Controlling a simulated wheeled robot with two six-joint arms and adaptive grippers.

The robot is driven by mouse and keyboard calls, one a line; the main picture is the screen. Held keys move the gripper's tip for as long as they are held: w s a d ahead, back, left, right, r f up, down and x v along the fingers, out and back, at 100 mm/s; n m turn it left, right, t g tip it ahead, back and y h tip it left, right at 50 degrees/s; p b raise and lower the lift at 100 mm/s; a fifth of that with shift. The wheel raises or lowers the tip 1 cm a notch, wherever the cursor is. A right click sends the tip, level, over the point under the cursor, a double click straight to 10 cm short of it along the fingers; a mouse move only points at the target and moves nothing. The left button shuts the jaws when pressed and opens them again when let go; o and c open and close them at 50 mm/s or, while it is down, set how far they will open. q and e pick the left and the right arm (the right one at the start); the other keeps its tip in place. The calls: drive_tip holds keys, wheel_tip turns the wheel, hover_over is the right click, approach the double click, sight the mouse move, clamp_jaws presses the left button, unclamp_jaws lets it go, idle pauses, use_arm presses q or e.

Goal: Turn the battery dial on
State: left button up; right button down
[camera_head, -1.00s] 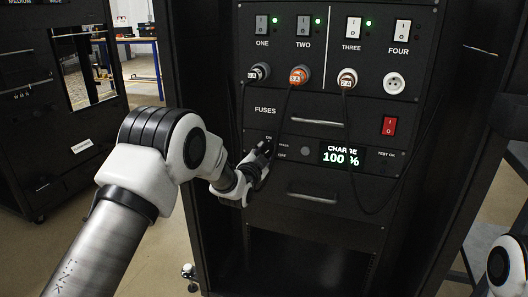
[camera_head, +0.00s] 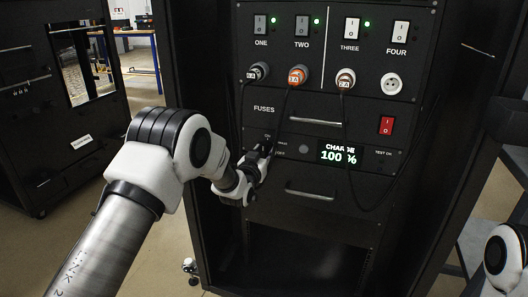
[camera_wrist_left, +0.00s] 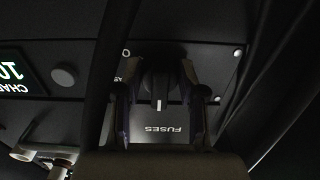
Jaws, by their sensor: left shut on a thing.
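The black battery dial (camera_wrist_left: 160,83) sits on the panel with the charge display (camera_head: 340,153), which reads CHARGE 100 %. The display's edge also shows at the left of the wrist view (camera_wrist_left: 15,72). My left gripper (camera_head: 265,153) is at the left end of this panel. In the wrist view its two fingers (camera_wrist_left: 160,90) are on either side of the dial, shut on it. A pale mark on the dial points towards the upside-down FUSES label. In the head view the gripper hides the dial and part of the ON and OFF lettering.
A cable (camera_head: 372,185) hangs in front of the panel. Rack side walls stand close on both sides.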

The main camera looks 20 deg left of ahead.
idle(0.4)
use_arm(q)
drive_tip(key=o, duration=1.1)
drive_tip(key=shift+s, duration=0.1)
drive_tip(key=s, duration=1.1)
drive_tip(key=shift+s+a, duration=0.2)
drive_tip(key=shift+s, duration=0.2)
